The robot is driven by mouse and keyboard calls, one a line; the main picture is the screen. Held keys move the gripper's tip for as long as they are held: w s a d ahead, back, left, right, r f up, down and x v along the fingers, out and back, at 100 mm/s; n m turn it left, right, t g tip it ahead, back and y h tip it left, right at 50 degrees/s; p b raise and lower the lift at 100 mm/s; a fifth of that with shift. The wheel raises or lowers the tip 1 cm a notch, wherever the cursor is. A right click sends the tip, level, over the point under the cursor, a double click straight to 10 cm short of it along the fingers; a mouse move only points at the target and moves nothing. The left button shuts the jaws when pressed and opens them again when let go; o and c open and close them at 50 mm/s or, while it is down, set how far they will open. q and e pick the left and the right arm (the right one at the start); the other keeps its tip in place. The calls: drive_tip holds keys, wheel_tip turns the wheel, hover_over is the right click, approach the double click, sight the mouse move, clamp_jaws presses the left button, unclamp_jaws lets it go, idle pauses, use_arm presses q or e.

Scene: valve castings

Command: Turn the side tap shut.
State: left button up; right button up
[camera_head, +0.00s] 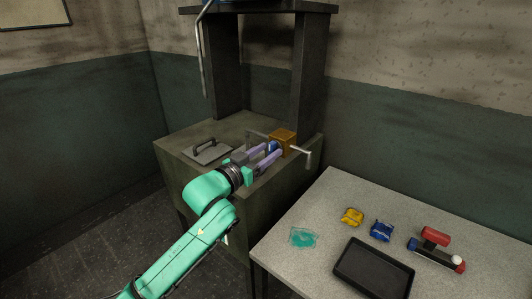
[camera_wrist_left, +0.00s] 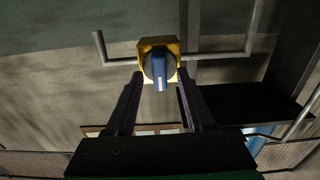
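The side tap shows as a blue knob (camera_wrist_left: 159,66) on a yellow-orange block (camera_wrist_left: 145,46). In the head view the block (camera_head: 284,138) sits at the right side of the dark green cabinet, with a little of the blue knob (camera_head: 273,146) showing. My left gripper (camera_head: 268,154) reaches toward the knob. In the left wrist view its two dark fingers (camera_wrist_left: 159,78) are open, one on each side of the knob's lower part, with gaps visible. I cannot tell whether the tips reach past the knob's face. My right gripper is not in view.
Grey pipes run from the block, one bent end (camera_head: 308,160) sticking out right. A plate with a handle (camera_head: 207,150) lies on the cabinet top (camera_head: 180,145). The speckled table (camera_head: 325,210) at right holds a black tray (camera_head: 373,270), yellow (camera_head: 352,216) and blue (camera_head: 381,230) pieces and a red-blue part (camera_head: 436,250).

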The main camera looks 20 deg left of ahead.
use_arm(q)
drive_tip(key=shift+s+a+f, duration=0.1)
drive_tip(key=shift+s+f, duration=0.05)
drive_tip(key=shift+s, duration=0.05)
drive_tip(key=b+v, duration=0.2)
drive_tip(key=v, duration=1.2)
